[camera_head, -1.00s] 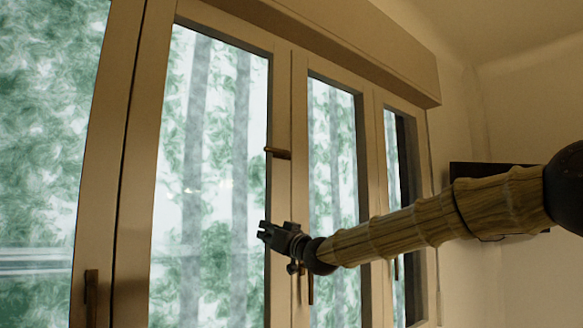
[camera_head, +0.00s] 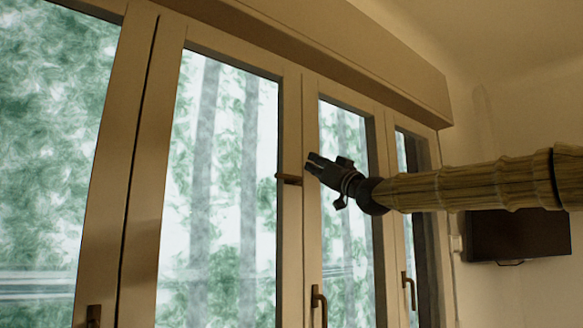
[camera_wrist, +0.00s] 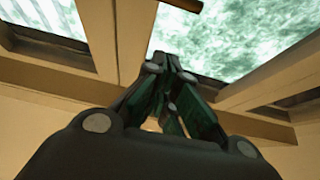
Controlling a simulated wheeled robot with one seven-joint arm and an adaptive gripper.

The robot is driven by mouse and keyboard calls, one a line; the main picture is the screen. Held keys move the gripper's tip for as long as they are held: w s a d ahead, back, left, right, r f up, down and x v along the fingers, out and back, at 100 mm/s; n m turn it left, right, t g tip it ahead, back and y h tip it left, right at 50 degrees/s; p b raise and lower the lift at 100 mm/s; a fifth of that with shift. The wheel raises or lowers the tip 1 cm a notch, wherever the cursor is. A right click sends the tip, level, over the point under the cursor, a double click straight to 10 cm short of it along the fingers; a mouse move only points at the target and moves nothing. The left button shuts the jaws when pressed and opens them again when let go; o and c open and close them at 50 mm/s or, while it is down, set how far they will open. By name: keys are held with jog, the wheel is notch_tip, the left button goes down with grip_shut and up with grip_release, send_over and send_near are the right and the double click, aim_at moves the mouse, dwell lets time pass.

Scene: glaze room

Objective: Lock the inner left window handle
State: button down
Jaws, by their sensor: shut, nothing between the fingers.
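A brown window handle (camera_head: 289,179) lies horizontal on the frame post right of the large middle pane. My gripper (camera_head: 311,164) is shut and empty, with its tips close to the right end of this handle, slightly above it in the picture. I cannot tell whether they touch. In the wrist view the shut fingers (camera_wrist: 172,62) point towards the window, and a brown bar, likely the same handle (camera_wrist: 182,4), is cut by the top edge.
Other handles hang vertical: one lower on the neighbouring post (camera_head: 318,303), one farther right (camera_head: 409,290), one at lower left (camera_head: 93,316). A beige box (camera_head: 350,55) runs above the window. A dark screen-like panel (camera_head: 518,235) is on the right wall.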

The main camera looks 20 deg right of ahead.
jog(key=shift+w, duration=0.1)
jog(key=p+x, duration=0.6)
jog(key=x, duration=0.4)
jog(key=f, duration=0.1)
jog(key=f+p, duration=0.1)
jog(key=f, duration=0.2)
jog(key=shift+w+a, duration=0.25)
jog(key=shift+w, duration=0.05)
